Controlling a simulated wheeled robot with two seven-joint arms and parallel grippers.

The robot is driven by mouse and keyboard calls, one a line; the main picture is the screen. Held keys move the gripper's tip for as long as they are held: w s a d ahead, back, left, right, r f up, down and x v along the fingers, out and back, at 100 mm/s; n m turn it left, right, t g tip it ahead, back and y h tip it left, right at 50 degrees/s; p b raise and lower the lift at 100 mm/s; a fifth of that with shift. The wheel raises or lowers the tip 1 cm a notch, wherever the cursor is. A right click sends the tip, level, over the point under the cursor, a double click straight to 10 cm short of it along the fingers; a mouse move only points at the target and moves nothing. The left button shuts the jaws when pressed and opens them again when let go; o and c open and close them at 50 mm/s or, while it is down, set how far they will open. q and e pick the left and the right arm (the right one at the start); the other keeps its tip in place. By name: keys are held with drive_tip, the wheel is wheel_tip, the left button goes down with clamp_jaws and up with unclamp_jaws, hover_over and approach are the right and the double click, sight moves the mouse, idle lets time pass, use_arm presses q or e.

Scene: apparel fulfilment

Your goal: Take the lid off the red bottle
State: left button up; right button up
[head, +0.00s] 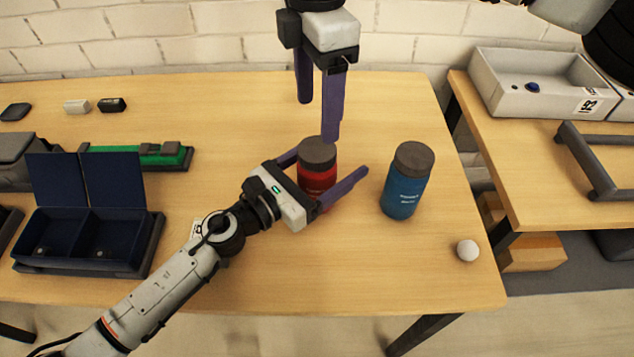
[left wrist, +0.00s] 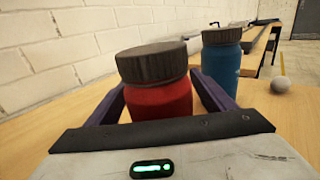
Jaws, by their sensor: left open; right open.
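The red bottle (head: 318,183) stands upright on the wooden table with its dark grey lid (head: 318,152) on top. My left gripper (head: 333,176) is open at the bottle, with one finger on either side of the red body. In the left wrist view the red bottle (left wrist: 160,99) and its lid (left wrist: 153,63) show between the two fingers; contact cannot be told. My right gripper (head: 318,118) is open above the bottle and points down. Its fingers are apart and hold nothing; one fingertip appears close to the lid.
A blue bottle (head: 405,190) with a grey lid stands right of the red one. A white ball (head: 467,250) lies near the table's right edge. A dark blue open box (head: 60,243) and a green tray (head: 150,152) are at left. A grey bin (head: 490,95) sits on another table.

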sight(317, 148)
use_arm(q)
clamp_jaws()
use_arm(e)
drive_tip(key=shift+f, duration=4)
drive_tip(key=shift+c, duration=0.2)
